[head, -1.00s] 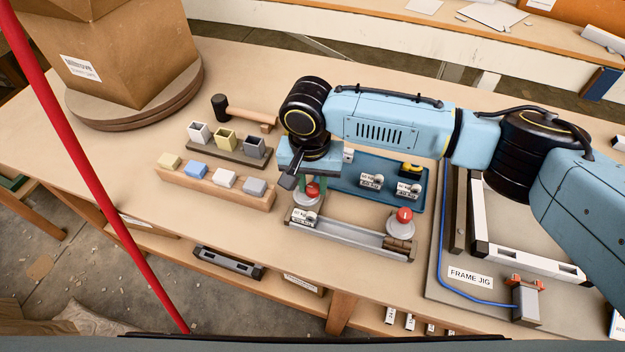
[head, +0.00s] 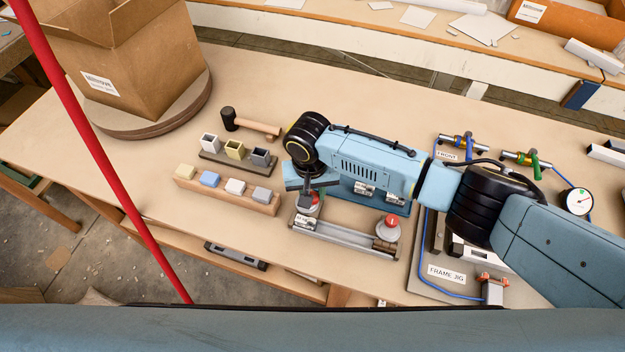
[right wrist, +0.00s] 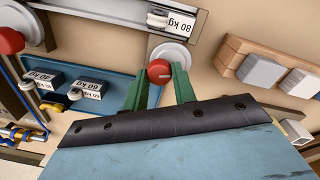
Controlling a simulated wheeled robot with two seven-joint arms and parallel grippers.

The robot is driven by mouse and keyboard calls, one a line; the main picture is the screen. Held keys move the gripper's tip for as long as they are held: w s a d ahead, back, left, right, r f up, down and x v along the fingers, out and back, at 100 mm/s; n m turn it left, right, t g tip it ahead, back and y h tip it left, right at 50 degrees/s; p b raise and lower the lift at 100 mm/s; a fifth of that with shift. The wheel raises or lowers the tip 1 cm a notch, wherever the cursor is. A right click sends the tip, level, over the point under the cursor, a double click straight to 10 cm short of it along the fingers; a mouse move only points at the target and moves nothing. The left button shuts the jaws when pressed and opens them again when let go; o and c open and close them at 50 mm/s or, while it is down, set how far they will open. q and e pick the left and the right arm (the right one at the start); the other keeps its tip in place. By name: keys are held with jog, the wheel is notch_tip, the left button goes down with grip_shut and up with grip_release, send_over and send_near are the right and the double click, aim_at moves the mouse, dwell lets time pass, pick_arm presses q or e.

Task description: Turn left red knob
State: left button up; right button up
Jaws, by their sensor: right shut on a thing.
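The left red knob (head: 316,197) sits on a round pale base at the left end of the grey fly press frame (head: 345,236), mostly hidden behind my right gripper in the head view. In the right wrist view the red knob (right wrist: 159,71), with a pale line on its top, lies between the green fingers. My right gripper (right wrist: 160,78) is shut on it from above. The right red knob (head: 391,221) stands free on its own round base; it also shows in the right wrist view (right wrist: 9,41). My left gripper is not in view.
A blue tray (right wrist: 112,104) with labelled weights lies behind the press. A wooden block with coloured pieces (head: 226,198) stands to the left. The frame jig (head: 425,288) lies to the right. A large cardboard box (head: 130,70) stands at the back left.

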jog(key=shift+s+r+n+p, duration=0.1)
jog(key=shift+r+n+p, duration=0.05)
jog(key=shift+n+p, duration=0.85)
jog(key=n+p, duration=0.1)
jog(key=n, duration=0.1)
jog(key=shift+n, duration=0.4)
jog(key=n+p, duration=0.1)
jog(key=n, duration=0.3)
jog(key=shift+p, duration=0.4)
jog(key=n, duration=0.4)
jog(key=shift+p, duration=0.35)
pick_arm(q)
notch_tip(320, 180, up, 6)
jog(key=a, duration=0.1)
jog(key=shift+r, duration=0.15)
pick_arm(e)
jog(key=shift+s+f+n, duration=0.1)
jog(key=shift+f+n, duration=0.1)
jog(key=shift+n, duration=0.7)
jog(key=o, duration=1)
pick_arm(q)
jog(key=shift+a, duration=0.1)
